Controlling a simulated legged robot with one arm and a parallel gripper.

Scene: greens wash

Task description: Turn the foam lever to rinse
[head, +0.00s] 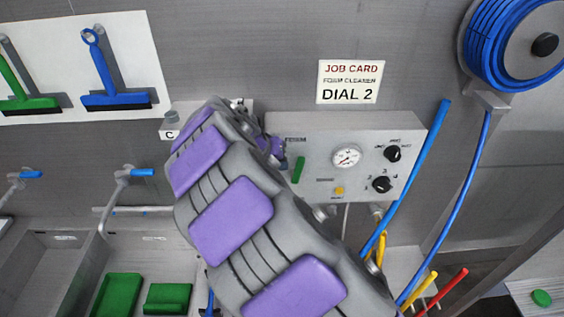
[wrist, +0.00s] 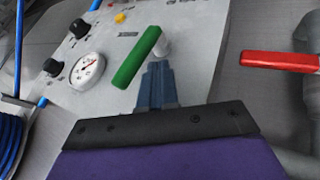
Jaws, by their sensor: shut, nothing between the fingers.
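The foam lever is a green bar on the grey foam panel (head: 411,126). In the wrist view the lever (wrist: 137,58) lies slanted just beyond my gripper's fingertips, its upper end by a pale round pivot. My gripper (wrist: 157,69) shows there as shut blue-grey fingers with nothing between them. The fingertips are close beside the lever's middle; whether they touch it I cannot tell. In the head view the lever (head: 298,169) shows as a short green bar, and my purple and grey arm hides most of the gripper and the panel's left end.
The panel carries a round gauge (head: 347,157), two black knobs (head: 393,153) and a yellow button (head: 340,190). A job card (head: 349,82) above reads DIAL 2. A red handle (wrist: 280,62) is right of my gripper. A blue hose (head: 475,190) hangs at right.

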